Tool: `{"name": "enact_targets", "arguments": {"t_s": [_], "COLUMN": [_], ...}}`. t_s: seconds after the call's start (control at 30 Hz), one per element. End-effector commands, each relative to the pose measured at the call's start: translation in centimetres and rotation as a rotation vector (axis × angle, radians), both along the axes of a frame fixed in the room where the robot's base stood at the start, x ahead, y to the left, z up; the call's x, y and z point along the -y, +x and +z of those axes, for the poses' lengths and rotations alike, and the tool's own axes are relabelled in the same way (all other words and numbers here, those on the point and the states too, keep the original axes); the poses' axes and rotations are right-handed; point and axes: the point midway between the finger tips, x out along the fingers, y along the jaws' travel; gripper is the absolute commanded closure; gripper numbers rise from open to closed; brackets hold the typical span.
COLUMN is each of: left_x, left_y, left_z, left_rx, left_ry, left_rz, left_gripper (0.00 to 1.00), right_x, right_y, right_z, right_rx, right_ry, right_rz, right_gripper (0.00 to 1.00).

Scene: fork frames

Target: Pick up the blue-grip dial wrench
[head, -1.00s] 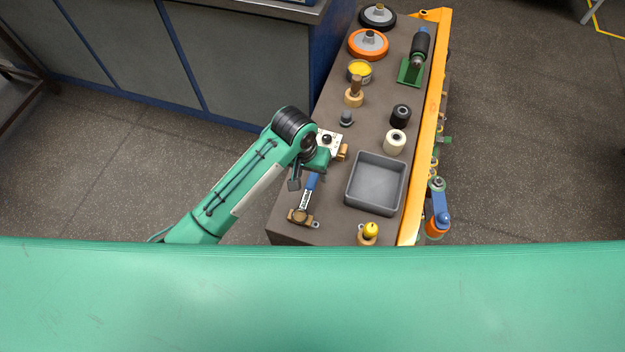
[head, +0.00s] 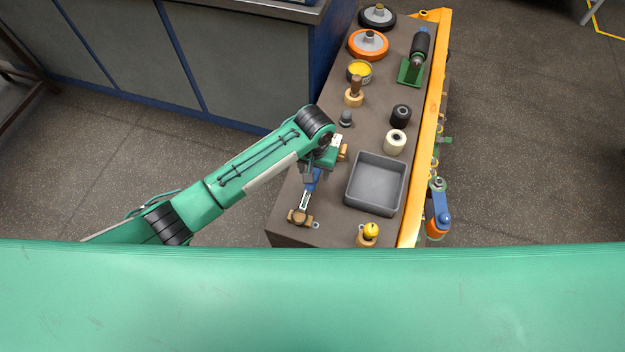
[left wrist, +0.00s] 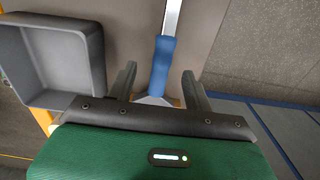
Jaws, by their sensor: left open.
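The blue-grip dial wrench (head: 305,199) lies lengthwise near the left edge of the workbench, its head end on a wooden block (head: 299,218). My left gripper (head: 310,177) is over the wrench's grip end and partly hides it in the head view. In the left wrist view, the left gripper (left wrist: 159,69) is open, with the blue grip (left wrist: 163,55) between its two fingers. A gap shows on each side of the grip. The pale shaft (left wrist: 172,16) runs away past the fingertips. My right gripper is not in view.
A grey tray (head: 376,206) stands right of the wrench and also shows in the left wrist view (left wrist: 92,45). A yellow-topped piece (head: 370,231) is near the front edge. White (head: 395,141) and black (head: 400,115) rolls, and a grey knob (head: 346,118), stand farther back.

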Motion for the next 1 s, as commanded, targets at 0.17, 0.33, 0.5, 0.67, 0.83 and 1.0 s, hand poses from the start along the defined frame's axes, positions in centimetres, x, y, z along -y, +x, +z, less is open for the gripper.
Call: {"name": "enact_targets", "arguments": {"t_s": [0.17, 0.33, 0.5, 0.67, 0.83, 1.0], "left_x": [-0.3, -0.5, -0.4, -0.4, -0.5, -0.4], "left_y": [0.0, 0.1, 0.1, 0.1, 0.1, 0.1], "left_z": [-2.0, -4.5, -5.3, -5.2, -5.2, -5.2], "left_rx": [-0.002, -0.001, 0.000, 0.001, 0.001, 0.001], "left_ry": [0.003, 0.000, 0.000, 0.000, 0.000, 0.000], "left_rz": [0.001, 0.000, -0.001, -0.001, 0.000, 0.000], "left_gripper": [0.48, 0.48, 0.48, 0.48, 0.80, 1.00], "right_x": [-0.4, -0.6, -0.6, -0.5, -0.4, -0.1], "right_y": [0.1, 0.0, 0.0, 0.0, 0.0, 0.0], "right_z": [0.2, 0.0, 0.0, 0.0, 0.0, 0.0], "right_rx": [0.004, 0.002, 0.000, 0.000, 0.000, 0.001], "right_ry": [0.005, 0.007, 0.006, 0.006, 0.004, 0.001], "right_rz": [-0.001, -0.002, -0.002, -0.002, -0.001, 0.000], "right_gripper": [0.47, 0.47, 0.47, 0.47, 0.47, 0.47]}}
